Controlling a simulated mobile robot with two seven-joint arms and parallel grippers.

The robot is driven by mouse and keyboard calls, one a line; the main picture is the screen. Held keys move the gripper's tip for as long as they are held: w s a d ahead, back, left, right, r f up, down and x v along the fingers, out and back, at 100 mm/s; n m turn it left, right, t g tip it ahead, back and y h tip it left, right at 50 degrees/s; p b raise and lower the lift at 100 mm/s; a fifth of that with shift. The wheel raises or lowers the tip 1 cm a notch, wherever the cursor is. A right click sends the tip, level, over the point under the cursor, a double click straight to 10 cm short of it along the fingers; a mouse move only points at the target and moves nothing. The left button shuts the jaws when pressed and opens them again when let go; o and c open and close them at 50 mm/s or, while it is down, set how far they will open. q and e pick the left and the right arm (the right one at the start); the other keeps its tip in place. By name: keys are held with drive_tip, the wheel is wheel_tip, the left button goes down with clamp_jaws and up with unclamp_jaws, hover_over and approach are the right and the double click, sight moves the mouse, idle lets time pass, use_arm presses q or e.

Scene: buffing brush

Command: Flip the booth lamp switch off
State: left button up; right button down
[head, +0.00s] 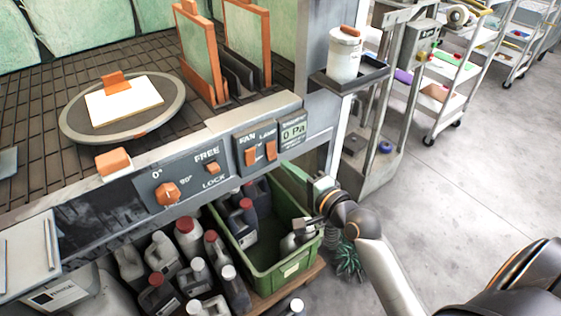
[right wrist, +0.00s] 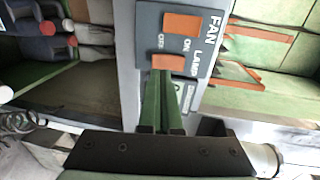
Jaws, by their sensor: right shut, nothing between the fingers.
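The lamp switch (head: 271,150) is an orange rocker under the LAMP label on the grey panel at the booth's front edge. It also shows in the right wrist view (right wrist: 167,61), straight ahead of the fingertips. My right gripper (head: 286,167) comes from below right, its green fingers shut and empty. In the right wrist view the fingertips (right wrist: 165,78) overlap the edge of the lamp switch; I cannot tell whether they touch it. Which way the rocker is tilted is unclear. My left gripper is not in view.
The fan switch (head: 251,156) sits just left of the lamp switch, and a pressure display (head: 293,131) just right. An orange knob (head: 167,193) is further left. A green crate (head: 270,272) with bottles stands below the panel. Open floor lies to the right.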

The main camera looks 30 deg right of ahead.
sight(273, 155)
drive_tip(key=w, duration=0.3)
drive_tip(key=shift+w+a+f, duration=0.1)
drive_tip(key=shift+a+f, duration=0.15)
drive_tip(key=shift+w, duration=0.3)
drive_tip(key=shift+f, duration=0.1)
drive_tip(key=shift+f+b, duration=0.15)
drive_tip(key=shift+b, duration=0.35)
drive_tip(key=b, duration=0.2)
drive_tip(key=t+b, duration=0.1)
drive_tip(key=shift+w+f+t+b, duration=0.3)
drive_tip(key=shift+f+b, duration=0.05)
drive_tip(key=shift+r+p, duration=0.5)
drive_tip(key=shift+p, duration=0.05)
drive_tip(key=shift+s+a+f, duration=0.1)
